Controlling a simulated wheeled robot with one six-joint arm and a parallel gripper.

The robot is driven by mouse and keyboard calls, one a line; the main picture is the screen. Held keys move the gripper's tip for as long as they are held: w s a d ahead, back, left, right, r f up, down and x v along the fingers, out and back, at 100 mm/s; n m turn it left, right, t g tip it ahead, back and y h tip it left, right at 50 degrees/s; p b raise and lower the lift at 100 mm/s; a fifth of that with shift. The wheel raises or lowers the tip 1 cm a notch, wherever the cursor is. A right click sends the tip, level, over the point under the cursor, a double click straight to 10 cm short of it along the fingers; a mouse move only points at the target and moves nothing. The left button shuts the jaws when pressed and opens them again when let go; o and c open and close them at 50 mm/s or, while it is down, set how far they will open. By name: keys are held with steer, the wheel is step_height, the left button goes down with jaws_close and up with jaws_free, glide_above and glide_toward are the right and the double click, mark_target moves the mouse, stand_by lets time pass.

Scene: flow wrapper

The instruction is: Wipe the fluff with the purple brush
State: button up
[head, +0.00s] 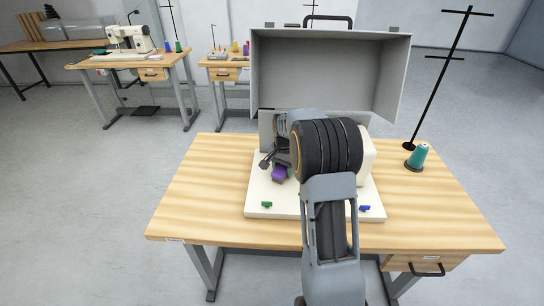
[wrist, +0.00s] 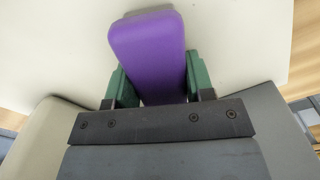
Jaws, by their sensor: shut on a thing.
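The purple brush (head: 279,173) is in my gripper, low over the left part of the white machine base. In the wrist view the purple brush (wrist: 149,50) sits between the two green fingers of my gripper (wrist: 152,85), which is shut on it. The brush's far end points away over the white surface, and its bristles are not visible. I cannot tell whether it touches the base. No fluff can be made out in either view. My arm hides much of the machine in the head view.
The white base (head: 285,205) lies on a wooden table (head: 200,205), under an open grey cover (head: 325,75). A green clip (head: 267,204) and a blue clip (head: 364,208) sit at its front. A teal thread cone (head: 417,157) and black stand (head: 438,80) are right.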

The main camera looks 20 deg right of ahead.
steer(key=shift+s+d, duration=0.3)
steer(key=shift+d, duration=0.3)
steer(key=shift+s+d, duration=0.25)
steer(key=shift+d, duration=0.3)
steer(key=shift+s+r+p, duration=0.1)
steer(key=shift+r+p, duration=0.25)
steer(key=shift+p, duration=0.3)
step_height(320, 180, up, 2)
steer(key=shift+a+r+p, duration=0.1)
steer(key=shift+p, duration=0.2)
step_height(320, 180, up, 2)
steer(key=shift+p, duration=0.9)
steer(key=shift+r+p, duration=1.3)
steer(key=shift+r, duration=0.35)
steer(key=shift+r, duration=0.1)
